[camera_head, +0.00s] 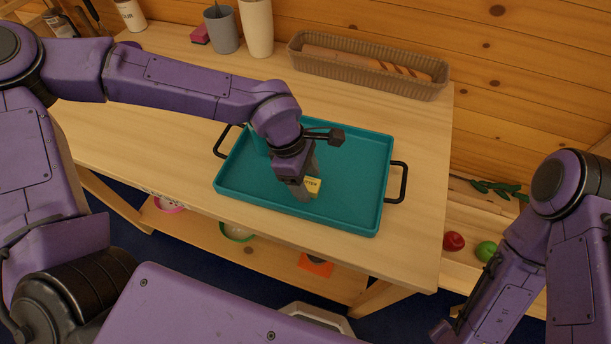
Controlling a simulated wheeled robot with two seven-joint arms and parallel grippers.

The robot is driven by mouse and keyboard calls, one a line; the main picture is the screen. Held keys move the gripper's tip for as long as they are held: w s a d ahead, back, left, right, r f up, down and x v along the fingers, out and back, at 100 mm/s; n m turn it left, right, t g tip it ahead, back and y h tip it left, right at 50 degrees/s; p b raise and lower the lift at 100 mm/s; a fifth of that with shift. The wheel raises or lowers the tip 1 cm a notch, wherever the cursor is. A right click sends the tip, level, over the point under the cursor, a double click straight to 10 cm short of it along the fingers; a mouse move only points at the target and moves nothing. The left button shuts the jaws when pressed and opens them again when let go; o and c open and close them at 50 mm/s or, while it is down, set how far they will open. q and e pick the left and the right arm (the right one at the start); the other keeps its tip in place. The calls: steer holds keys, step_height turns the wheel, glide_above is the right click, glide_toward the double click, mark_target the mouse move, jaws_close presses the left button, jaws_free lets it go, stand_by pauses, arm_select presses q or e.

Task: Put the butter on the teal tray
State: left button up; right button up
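The teal tray (352,155) with two black handles lies on the wooden table. The butter (314,184), a small yellow block with dark lettering, shows partly at my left gripper (304,190), over the middle of the tray. The gripper points down and covers much of the butter. I cannot tell whether the fingers grip it, or whether the butter touches the tray floor. My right arm is at the right of the view, and its gripper does not show clearly.
A wicker basket (420,90) with a baguette (350,57) stands at the table's back right. A red tomato (453,241) and a green fruit (486,250) lie at right.

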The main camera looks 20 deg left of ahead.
arm_select(q)
steer(key=shift+r, duration=0.1)
steer(key=v, duration=1.2)
